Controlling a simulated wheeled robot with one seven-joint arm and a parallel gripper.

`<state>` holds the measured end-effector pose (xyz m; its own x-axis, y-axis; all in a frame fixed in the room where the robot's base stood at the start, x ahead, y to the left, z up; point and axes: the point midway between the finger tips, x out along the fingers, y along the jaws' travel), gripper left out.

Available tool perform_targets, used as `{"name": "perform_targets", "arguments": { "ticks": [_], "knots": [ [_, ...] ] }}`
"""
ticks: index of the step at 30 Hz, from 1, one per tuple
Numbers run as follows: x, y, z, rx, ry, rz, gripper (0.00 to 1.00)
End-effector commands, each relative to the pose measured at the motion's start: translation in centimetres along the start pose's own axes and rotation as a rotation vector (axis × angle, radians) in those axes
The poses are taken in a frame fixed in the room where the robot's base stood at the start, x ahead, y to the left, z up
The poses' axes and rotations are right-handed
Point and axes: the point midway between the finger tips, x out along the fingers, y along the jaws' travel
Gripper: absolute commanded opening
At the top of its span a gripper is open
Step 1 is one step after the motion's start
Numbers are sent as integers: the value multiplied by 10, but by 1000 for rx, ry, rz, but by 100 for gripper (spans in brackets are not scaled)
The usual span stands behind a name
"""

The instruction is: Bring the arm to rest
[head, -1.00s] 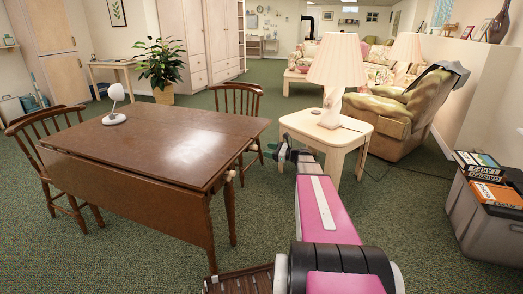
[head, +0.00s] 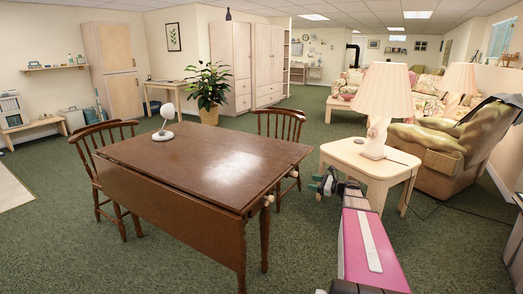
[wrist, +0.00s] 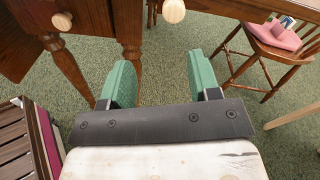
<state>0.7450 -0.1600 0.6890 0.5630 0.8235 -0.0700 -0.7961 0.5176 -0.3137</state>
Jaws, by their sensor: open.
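My gripper (head: 325,184) is at the end of my pink arm, between the brown table and the small light table in the head view. In the wrist view my gripper (wrist: 160,85) shows two green fingers set wide apart, with only green carpet between them. It is open and empty. The brown drop-leaf table (head: 200,160) stands just left of it, and its legs and round knobs show at the top left of the wrist view.
A white lamp (head: 164,124) stands on the brown table. A side table (head: 345,158) with a large lamp (head: 384,90) stands to the right, before an armchair (head: 430,155). Wooden chairs (head: 281,128) flank the brown table. A chair with a pink cushion (wrist: 275,35) is near the fingers. Carpet is clear at front left.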

Motion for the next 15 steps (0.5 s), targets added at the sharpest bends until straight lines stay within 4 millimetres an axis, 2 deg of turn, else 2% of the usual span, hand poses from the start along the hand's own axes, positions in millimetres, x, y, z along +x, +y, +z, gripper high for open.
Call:
{"name": "perform_targets", "arguments": {
  "ticks": [3,8,12,15],
  "knots": [
    [21,47,-1,-114,99,108,56],
    [44,121,-10,-345,260,323,56],
    [50,187,-17,-583,383,559,56],
    [46,229,-21,-761,452,744,56]
  ]
}}
